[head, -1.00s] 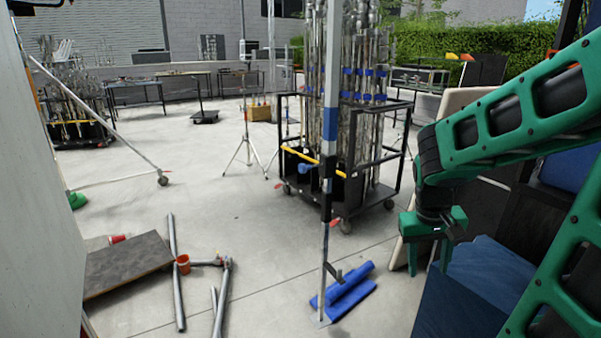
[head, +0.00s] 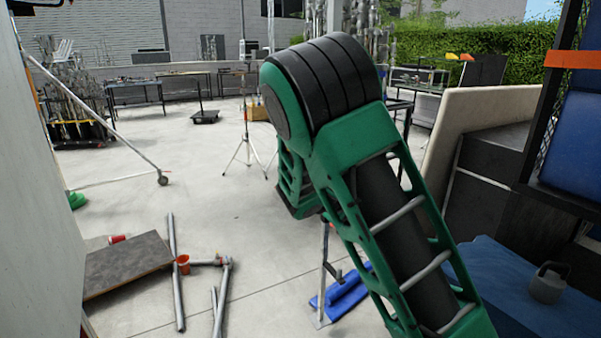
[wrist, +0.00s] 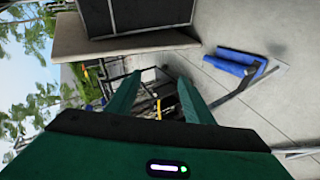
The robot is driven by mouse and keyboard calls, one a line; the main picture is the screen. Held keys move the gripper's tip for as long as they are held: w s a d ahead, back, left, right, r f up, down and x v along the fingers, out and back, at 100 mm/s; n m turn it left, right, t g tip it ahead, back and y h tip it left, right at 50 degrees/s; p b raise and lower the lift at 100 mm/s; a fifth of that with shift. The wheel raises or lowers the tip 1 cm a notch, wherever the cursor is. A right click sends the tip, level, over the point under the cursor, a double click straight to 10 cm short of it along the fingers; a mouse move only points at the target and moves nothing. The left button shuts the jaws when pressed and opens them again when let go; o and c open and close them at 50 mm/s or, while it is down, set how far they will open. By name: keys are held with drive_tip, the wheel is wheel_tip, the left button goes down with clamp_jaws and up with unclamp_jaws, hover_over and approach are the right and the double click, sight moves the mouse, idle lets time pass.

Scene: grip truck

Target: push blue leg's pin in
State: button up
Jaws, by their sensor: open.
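My gripper (wrist: 158,88) is open and empty in the wrist view, with its two green fingers spread apart. In the head view my arm hides it. The lower part of a thin upright metal leg (head: 324,265) shows below my arm, beside a blue bag on the floor. Its upper part, with the blue band and blue knob seen earlier, is now hidden behind my arm. In the wrist view a slanted grey pole (wrist: 240,92) runs beside the blue bag, right of my fingers. I cannot make out the pin in either current view.
The blue bag (head: 345,293) lies at the leg's foot. Metal pipes (head: 174,275) and a grey board (head: 128,265) lie at the left. A beige panel (head: 470,120) stands at the right. The pole cart is mostly hidden behind my arm.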

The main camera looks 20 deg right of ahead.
drive_tip(key=w+a+r+n+t, duration=0.3)
drive_tip(key=w+a+n+t, duration=0.15)
drive_tip(key=w+a, duration=0.35)
drive_tip(key=w+a+r+n+t, duration=0.3)
drive_tip(key=w+a+n+t, duration=0.15)
drive_tip(key=a, duration=0.55)
drive_tip(key=shift+m, duration=0.3)
drive_tip(key=x, duration=1.1)
drive_tip(key=shift+w+a+f, duration=0.15)
drive_tip(key=shift+a+f, duration=0.05)
drive_tip(key=shift+a, duration=0.1)
clamp_jaws()
